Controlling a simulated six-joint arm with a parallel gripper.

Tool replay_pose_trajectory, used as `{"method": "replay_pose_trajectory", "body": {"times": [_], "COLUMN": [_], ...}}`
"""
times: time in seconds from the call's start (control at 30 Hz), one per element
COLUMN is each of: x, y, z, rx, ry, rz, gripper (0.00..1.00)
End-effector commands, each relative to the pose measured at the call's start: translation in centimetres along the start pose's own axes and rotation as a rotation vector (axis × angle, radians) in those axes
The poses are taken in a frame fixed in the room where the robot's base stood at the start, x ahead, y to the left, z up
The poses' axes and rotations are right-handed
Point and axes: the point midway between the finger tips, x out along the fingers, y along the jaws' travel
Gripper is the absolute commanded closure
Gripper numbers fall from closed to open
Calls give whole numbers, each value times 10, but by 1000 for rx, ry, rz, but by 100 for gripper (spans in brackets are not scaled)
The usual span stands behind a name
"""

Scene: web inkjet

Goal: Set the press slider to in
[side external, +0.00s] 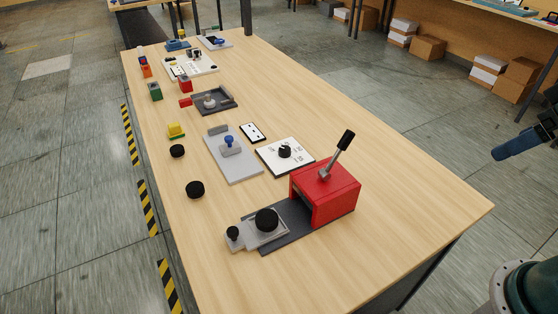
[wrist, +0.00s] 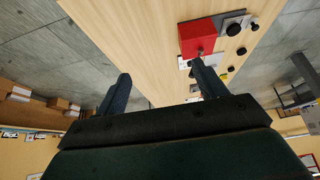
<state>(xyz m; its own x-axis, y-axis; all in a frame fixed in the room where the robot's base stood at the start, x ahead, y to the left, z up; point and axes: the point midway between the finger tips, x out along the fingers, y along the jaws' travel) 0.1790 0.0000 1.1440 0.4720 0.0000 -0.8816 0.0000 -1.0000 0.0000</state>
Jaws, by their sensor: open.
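The press is a red box (side external: 325,193) with a lever (side external: 338,155) tilted up on its top, at the near right of the table. Its slider is a light grey plate (side external: 250,237) on a dark rail, sticking out of the box's open side to the left. A large black disc (side external: 266,219) sits on it, and a small black knob (side external: 232,233) stands at its outer end. The red box also shows in the wrist view (wrist: 197,38). My gripper (wrist: 160,70) is open and empty, well away from the slider. Only part of it shows at the right edge of the side view.
Black discs (side external: 195,189), a white dial panel (side external: 285,156), a grey plate with a blue handle (side external: 229,145) and a dark tray (side external: 214,102) lie farther along the table (side external: 420,215). The table right of the press is clear.

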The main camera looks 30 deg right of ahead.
Motion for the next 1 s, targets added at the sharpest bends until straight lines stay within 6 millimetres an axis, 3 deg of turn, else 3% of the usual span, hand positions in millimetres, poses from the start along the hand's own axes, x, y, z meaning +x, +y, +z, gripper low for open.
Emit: {"method": "replay_pose_trajectory", "body": {"times": [0.17,0.3,0.47,0.77,1.0], "x": [0,0,-1,2,15], "y": [0,0,-4,-23,-51], "z": [0,-2,-12,-62,-110], "rx": [0,-1,-7,-31,-55], "ry": [0,-2,-14,-73,-132], "rz": [0,-1,-9,-42,-67], "gripper": [31,54,54,54,54]}}
